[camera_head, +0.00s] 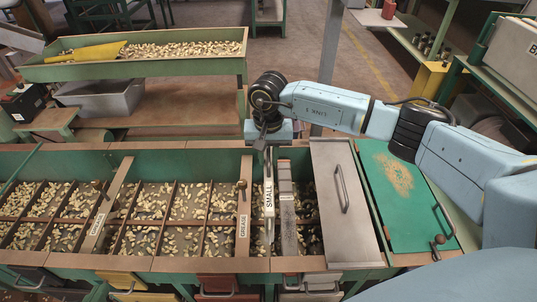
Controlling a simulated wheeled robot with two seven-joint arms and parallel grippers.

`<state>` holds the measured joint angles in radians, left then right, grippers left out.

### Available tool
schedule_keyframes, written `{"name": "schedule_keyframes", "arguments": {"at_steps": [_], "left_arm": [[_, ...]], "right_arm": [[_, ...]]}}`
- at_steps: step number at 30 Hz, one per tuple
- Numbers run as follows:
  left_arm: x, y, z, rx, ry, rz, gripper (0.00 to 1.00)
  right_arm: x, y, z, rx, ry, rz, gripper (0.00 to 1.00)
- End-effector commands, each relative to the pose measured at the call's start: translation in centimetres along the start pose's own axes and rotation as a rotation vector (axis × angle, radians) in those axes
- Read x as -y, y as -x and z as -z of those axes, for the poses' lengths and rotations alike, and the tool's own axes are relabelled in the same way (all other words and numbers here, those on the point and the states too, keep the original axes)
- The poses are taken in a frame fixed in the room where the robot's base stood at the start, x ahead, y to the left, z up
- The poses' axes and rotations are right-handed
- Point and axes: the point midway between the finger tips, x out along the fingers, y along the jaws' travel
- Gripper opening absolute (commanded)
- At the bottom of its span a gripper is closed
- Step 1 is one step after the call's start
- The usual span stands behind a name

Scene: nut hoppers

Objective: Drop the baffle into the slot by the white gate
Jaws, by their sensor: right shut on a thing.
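My right gripper (270,140) points down over the middle of the long green hopper bench (200,264). It is shut on the baffle, a narrow pale plate marked SMALL (269,200), which hangs beneath it. The plate's lower end is near the front rim; I cannot tell whether it touches anything. A pale gate with a handle (311,282), seemingly the white one, sits below the front rim. The slot is not clearly visible. My left gripper is not in view.
Slats marked GREASE stand left of the baffle (243,215) and further left (97,220). A grey lid (343,195) and a green panel (400,195) are at right. Red (217,284) and yellow (125,280) gates are in front. A nut trough (150,70) stands behind.

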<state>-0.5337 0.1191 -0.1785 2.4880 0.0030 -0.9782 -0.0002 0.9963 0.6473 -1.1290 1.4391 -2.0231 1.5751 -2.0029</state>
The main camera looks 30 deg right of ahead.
Motion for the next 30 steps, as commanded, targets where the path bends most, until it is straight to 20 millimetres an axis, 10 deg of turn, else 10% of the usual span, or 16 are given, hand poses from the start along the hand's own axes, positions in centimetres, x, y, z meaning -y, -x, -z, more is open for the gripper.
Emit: {"name": "schedule_keyframes", "arguments": {"at_steps": [30], "left_arm": [[0.0, -2.3, -3.3, 0.0, 0.0, 0.0, 0.0]], "right_arm": [[0.0, -4.8, 0.1, -0.003, -0.001, 0.002, 0.0]]}}
